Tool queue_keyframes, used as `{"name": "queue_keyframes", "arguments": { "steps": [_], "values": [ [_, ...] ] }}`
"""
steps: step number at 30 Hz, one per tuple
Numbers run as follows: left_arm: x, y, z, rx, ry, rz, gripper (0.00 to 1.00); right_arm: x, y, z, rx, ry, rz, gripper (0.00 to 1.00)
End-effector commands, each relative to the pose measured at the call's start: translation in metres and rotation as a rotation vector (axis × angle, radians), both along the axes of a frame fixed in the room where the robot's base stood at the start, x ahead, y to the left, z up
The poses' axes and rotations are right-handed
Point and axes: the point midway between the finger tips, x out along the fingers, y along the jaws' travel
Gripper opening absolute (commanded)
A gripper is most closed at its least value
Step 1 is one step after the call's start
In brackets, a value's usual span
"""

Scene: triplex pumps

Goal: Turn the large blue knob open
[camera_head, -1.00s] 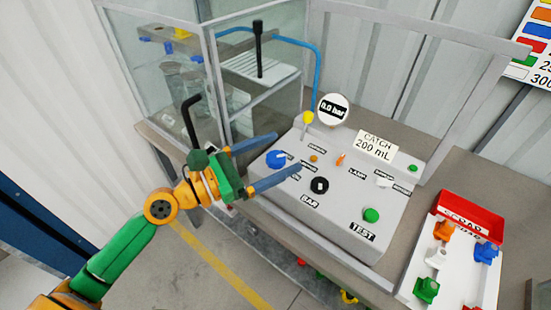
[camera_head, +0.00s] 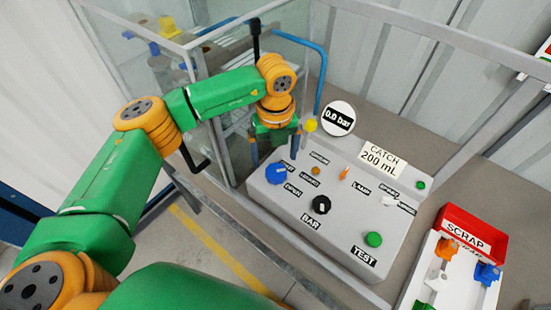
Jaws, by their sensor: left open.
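The large blue knob (camera_head: 276,173) sits at the left end of the sloped grey control panel (camera_head: 330,243). A light mark shows on its face near its right edge. My left gripper (camera_head: 274,158) comes down from above and behind the knob, with its fingers pointing down. The fingers are spread, one to the left of the knob and one behind it to the right. The gripper is open and holds nothing. I cannot tell whether a finger touches the knob. My right gripper is not in view.
A black knob (camera_head: 321,204), an orange lever (camera_head: 345,173) and a green button (camera_head: 373,239) share the panel. A gauge (camera_head: 338,118) reads 0.0 bar behind it. A glass enclosure (camera_head: 128,70) stands at left. A red scrap bin (camera_head: 470,232) is at right.

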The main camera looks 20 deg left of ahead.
Motion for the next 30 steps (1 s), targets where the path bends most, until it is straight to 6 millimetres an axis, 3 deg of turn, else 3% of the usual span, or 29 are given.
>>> {"name": "queue_keyframes", "arguments": {
  "steps": [1,7,16,25,26,30],
  "values": [
    [-0.002,0.000,-0.005,-0.001,0.008,0.001,0.96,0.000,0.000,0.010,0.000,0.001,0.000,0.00],
    [-0.001,-0.001,-0.041,-0.004,0.005,0.002,0.96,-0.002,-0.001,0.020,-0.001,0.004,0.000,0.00],
    [-0.001,-0.001,-0.050,-0.007,0.002,0.001,0.96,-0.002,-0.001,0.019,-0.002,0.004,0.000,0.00],
    [-0.001,-0.002,-0.050,-0.008,0.002,0.002,0.15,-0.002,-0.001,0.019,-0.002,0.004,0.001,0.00],
    [-0.001,-0.002,-0.050,-0.008,0.002,0.002,0.10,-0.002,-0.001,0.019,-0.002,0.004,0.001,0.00],
    [-0.001,-0.002,-0.050,-0.008,0.002,-0.005,0.10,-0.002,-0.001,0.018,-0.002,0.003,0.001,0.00]
  ]
}}
